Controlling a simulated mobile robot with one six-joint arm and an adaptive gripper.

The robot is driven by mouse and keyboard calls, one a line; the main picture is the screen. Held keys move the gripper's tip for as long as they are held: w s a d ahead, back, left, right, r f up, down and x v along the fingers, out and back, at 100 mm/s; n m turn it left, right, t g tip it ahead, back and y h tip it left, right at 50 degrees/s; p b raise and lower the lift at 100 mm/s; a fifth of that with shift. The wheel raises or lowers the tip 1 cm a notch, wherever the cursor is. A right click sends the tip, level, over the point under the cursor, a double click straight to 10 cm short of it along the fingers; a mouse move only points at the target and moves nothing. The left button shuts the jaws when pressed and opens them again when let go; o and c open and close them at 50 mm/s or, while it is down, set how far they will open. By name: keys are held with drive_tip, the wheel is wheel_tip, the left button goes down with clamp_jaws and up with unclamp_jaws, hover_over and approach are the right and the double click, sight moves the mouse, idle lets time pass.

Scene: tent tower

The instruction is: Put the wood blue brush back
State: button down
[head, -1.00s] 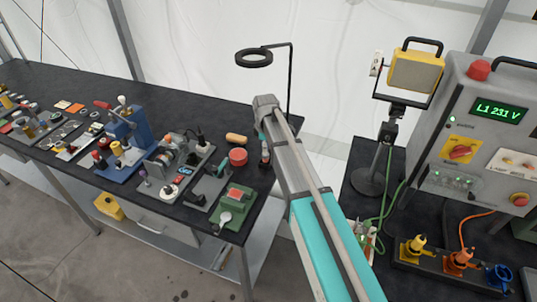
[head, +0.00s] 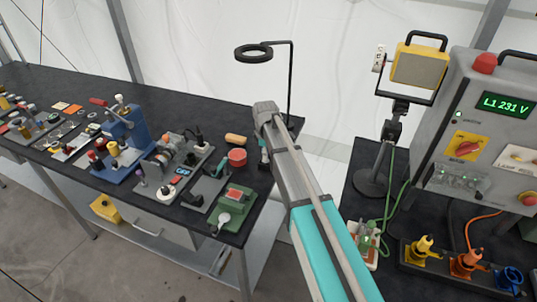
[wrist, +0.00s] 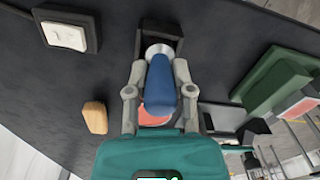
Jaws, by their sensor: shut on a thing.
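My gripper (wrist: 155,90) is shut on a blue, rounded handle, which I take for the brush (wrist: 160,88). A pale, shiny collar shows at its far end, and no bristles are visible. That end lies in front of a black, open-framed holder (wrist: 145,38); whether it is inside or only above it, I cannot tell. In the head view my gripper (head: 264,158) is at the right end of the black bench and mostly hidden by my arm, and the brush is not clearly visible there.
A red round piece (head: 237,157) and a wooden block (head: 235,139) lie close by on the bench (head: 262,183). A green device (head: 232,209) stands at the front edge. A black ring on a stand (head: 253,53) rises behind. A white switch box (wrist: 65,35) shows in the wrist view.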

drive_tip(key=shift+c, duration=2.4)
unclamp_jaws()
drive_tip(key=shift+r, duration=0.1)
wheel_tip(320, 180, up, 12)
drive_tip(key=p, duration=1.2)
drive_tip(key=shift+s+d, duration=0.15)
drive_tip(key=shift+d, duration=0.1)
drive_tip(key=s+d+m, duration=0.8)
drive_tip(key=s, duration=0.3)
drive_tip(key=s+d+m, duration=0.8)
drive_tip(key=s, duration=0.4)
drive_tip(key=shift+d+m, duration=0.15)
drive_tip(key=shift+m, duration=0.15)
